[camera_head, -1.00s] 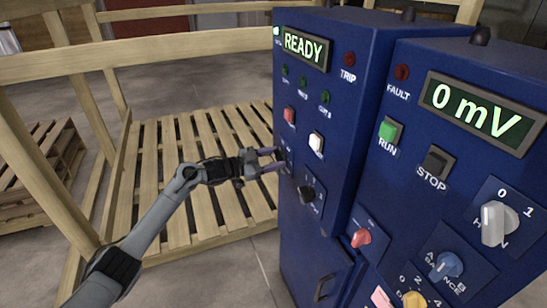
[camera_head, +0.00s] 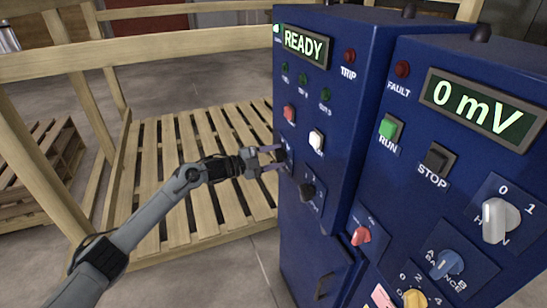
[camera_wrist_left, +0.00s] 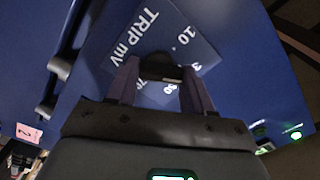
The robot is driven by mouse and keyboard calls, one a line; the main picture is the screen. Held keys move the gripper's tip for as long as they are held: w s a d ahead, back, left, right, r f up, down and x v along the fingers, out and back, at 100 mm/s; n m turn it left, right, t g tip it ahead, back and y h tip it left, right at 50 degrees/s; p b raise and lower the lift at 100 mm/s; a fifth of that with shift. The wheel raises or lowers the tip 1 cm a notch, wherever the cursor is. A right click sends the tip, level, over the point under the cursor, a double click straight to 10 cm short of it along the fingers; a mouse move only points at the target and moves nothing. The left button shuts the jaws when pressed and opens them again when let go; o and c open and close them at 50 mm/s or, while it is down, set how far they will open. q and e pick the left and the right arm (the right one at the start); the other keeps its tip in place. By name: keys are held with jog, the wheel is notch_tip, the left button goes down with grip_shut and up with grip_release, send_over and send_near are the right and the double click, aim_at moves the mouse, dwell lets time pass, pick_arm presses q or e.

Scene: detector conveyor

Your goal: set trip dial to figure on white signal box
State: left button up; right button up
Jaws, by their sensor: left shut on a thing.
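The trip dial, a dark knob (camera_wrist_left: 160,70), sits on a blue plate (camera_wrist_left: 192,50) printed "TRIP mV" in the left wrist view. The figures 10 and 3 show beside it; other marks are partly covered. My left gripper (camera_wrist_left: 165,76) is shut on the dial, with one finger on each side. In the head view my left gripper (camera_head: 275,158) reaches the front of the blue cabinet (camera_head: 342,125) with the READY display. The dial is mostly hidden there by the fingers. Its exact setting cannot be read. My right gripper is not in view.
A black knob (camera_head: 306,191) is just below and right of my left gripper. White (camera_head: 316,139) and red (camera_head: 289,114) buttons are above. A second blue cabinet (camera_head: 400,190) reading 0 mV stands at right. A wooden pallet (camera_head: 165,190) lies left, behind my arm.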

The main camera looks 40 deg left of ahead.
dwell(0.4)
pick_arm(q)
jog(key=o, duration=1)
jog(key=shift+o, duration=0.2)
jog(key=shift+s, duration=0.1)
jog(key=p+v, duration=0.2)
jog(key=v, duration=0.8)
jog(key=shift+s+a, duration=0.2)
jog(key=shift+s, duration=0.05)
jog(key=shift+f, duration=0.1)
